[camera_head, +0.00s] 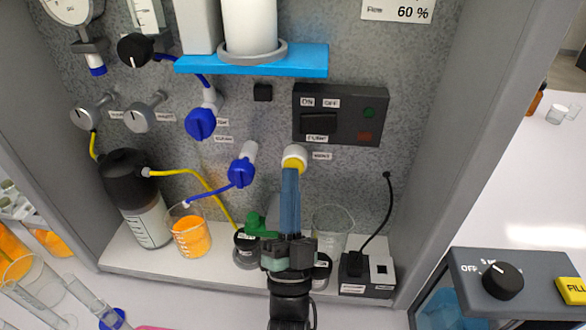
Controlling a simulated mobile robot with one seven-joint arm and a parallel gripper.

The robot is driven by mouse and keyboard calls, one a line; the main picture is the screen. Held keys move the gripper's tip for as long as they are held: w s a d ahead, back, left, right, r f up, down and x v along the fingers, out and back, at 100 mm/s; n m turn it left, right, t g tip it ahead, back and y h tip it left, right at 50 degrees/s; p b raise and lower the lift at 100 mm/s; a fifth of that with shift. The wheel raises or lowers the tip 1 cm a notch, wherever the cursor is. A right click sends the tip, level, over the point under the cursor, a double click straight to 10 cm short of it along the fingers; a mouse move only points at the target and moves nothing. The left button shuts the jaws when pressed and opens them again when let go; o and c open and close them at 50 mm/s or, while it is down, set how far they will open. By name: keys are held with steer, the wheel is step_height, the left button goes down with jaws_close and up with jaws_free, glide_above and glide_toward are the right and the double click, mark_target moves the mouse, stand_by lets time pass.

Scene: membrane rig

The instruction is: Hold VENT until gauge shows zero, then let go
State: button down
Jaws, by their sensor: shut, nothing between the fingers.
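My gripper (291,172) reaches up from the bottom centre with its long blue-grey fingers shut together and nothing between them. The fingertips are at the lower edge of a white fitting with a yellow ring (294,154) on the grey back panel. They overlap it in this view; I cannot tell whether they touch or press it. A small label beside the fitting is too small to read surely, so I cannot confirm that it is VENT. The round white gauge (66,9) is at the top left, cut off by the picture edge. Its reading cannot be made out.
A dark ON/OFF switch box (341,115) sits above right of the fitting. A blue valve (241,172) is close to the left. A blue shelf (252,64) juts out above. Below stand a beaker of orange liquid (190,235) and a clear beaker (333,222).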

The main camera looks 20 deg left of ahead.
steer(key=shift+s, duration=0.1)
stand_by(0.7)
steer(key=shift+s+d+p, duration=0.25)
steer(key=shift+s+p, duration=0.05)
steer(key=shift+s, duration=0.5)
steer(key=s, duration=0.2)
steer(key=s+d+p, duration=0.1)
steer(key=s, duration=0.1)
steer(key=shift+s+d, duration=0.2)
steer(key=shift+s, duration=0.2)
